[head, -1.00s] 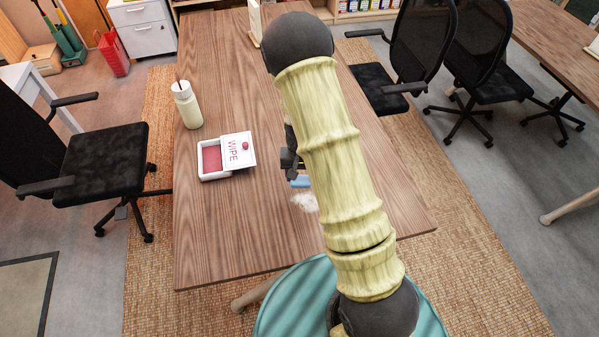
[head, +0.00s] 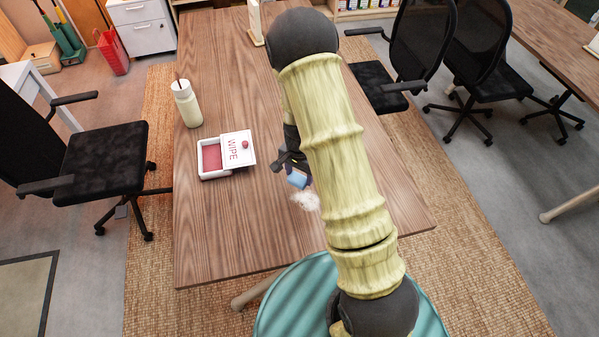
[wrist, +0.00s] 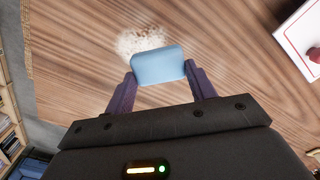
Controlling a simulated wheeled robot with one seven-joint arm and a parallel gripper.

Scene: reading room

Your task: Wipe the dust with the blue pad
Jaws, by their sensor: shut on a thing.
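The blue pad (wrist: 158,67) is held between the two fingers of my gripper (wrist: 160,84) in the wrist view. In the head view the pad (head: 298,179) shows at the tip of my gripper (head: 290,165), tilted, beside my arm. The dust (head: 306,201) is a pale, whitish patch on the wooden table (head: 235,225), just in front of the pad on the near side. In the wrist view the dust (wrist: 140,41) lies right beyond the pad, partly hidden by it. I cannot tell whether the pad touches the table.
A white box (head: 213,175) with a red inside and a lid marked WIPE (head: 238,149) sits left of my gripper. A cream bottle (head: 187,106) stands farther back left. The table's near left part is clear. Black chairs (head: 105,160) stand on both sides.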

